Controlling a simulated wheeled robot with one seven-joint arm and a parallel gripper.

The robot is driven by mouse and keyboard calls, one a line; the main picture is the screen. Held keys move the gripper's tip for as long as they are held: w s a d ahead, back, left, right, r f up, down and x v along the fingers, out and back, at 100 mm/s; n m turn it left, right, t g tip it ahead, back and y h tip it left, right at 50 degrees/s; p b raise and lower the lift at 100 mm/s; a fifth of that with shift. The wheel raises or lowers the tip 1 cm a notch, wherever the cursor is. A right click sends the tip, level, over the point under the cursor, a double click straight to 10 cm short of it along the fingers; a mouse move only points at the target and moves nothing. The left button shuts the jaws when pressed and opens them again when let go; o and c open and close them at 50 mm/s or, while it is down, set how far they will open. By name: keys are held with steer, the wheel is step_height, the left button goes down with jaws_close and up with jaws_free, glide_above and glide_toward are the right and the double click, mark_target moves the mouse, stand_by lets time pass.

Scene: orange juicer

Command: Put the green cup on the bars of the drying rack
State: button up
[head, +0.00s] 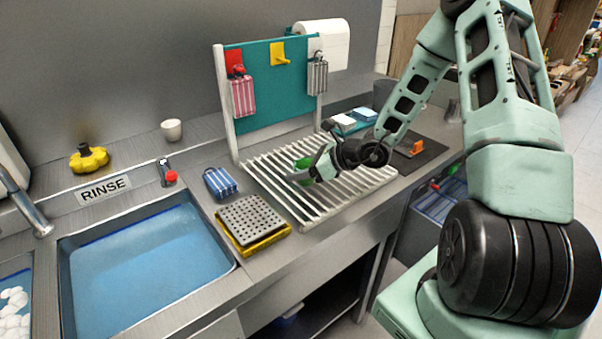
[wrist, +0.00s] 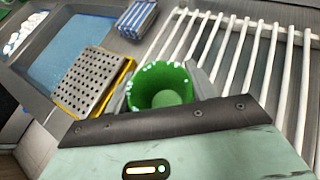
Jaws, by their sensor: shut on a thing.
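The green cup (wrist: 160,90) is between the fingers of my gripper (wrist: 162,84) in the wrist view, and its open mouth faces the camera. Small pale spots show along its rim. In the head view the green cup (head: 304,166) is partly hidden by my gripper (head: 312,168), which is shut on it. The drying rack (head: 268,182) has white bars, and the cup is over its bars. The bars also show in the wrist view (wrist: 236,50), right of the cup. I cannot tell whether the cup touches the bars.
A perforated grey plate on a yellow tray (head: 252,222) lies left of the rack. A blue striped cloth (head: 220,183) is behind it. The rinse basin (head: 150,262) is further left. A teal board (head: 275,85) with hanging cloths stands behind the rack. Bare bars lie around the cup.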

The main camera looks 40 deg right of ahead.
steer(key=shift+f, duration=0.9)
steer(key=shift+f, duration=0.1)
steer(key=o, duration=1)
